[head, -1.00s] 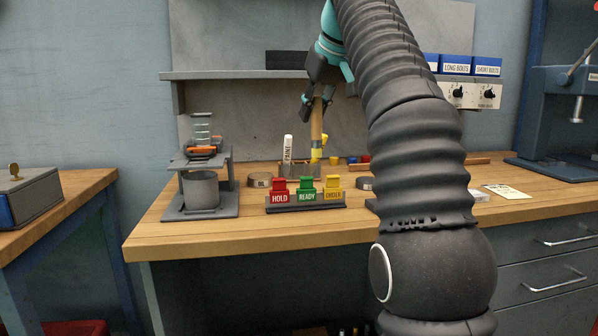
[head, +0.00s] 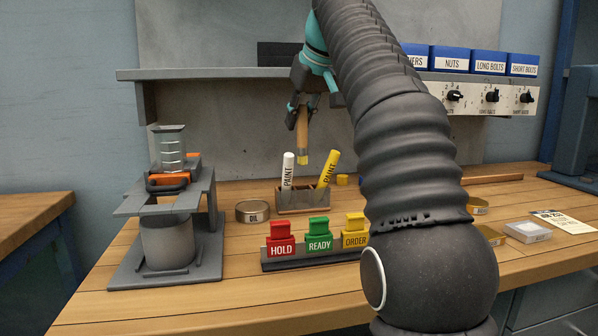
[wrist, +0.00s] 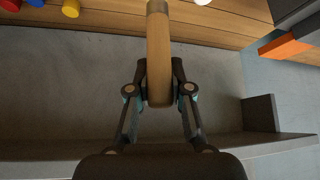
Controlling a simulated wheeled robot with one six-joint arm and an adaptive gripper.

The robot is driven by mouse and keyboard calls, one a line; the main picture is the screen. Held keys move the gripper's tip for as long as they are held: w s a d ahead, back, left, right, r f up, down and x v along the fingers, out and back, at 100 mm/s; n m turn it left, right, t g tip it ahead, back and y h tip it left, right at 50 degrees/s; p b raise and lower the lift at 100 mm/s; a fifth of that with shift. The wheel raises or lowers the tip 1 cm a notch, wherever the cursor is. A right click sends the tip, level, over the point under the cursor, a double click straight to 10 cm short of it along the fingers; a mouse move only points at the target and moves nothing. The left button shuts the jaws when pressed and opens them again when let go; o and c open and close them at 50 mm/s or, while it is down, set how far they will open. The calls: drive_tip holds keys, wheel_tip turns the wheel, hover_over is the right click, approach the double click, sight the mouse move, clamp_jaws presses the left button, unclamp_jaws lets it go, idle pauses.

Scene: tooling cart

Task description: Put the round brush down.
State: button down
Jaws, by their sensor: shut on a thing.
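The round brush (head: 302,136) has a wooden handle and a pale yellow lower end in the head view. It hangs nearly upright, tip down, above and behind the marker rack. My gripper (head: 302,104) is shut on the upper part of its handle. In the wrist view my gripper (wrist: 159,85) has one finger on each side of the wooden handle (wrist: 159,58), and a grey ferrule shows at the top edge. The bristles are out of the wrist view. In the head view the brush's lower end shows no contact with the bench.
A grey rack (head: 290,198) holds white and yellow paint markers. In front stand the HOLD, READY and ORDER blocks on a holder (head: 310,257). A stand with a grey cup (head: 166,242) is at left, a round tin (head: 252,211) beside the rack. A shelf (head: 215,74) runs behind.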

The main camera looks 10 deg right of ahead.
sight(304, 148)
wheel_tip(304, 148, down, 4)
drive_tip(key=shift+s+d+r, duration=0.1)
drive_tip(key=shift+r, duration=0.1)
drive_tip(key=shift+f+b, duration=1.2)
drive_tip(key=shift+f, duration=1.35)
drive_tip(key=shift+f, duration=0.2)
drive_tip(key=c, duration=1.3)
unclamp_jaws()
drive_tip(key=shift+c, duration=0.2)
drive_tip(key=shift+r, duration=0.1)
drive_tip(key=shift+s+r, duration=0.15)
drive_tip(key=shift+r, duration=0.3)
drive_tip(key=p+v, duration=0.2)
drive_tip(key=v, duration=0.9)
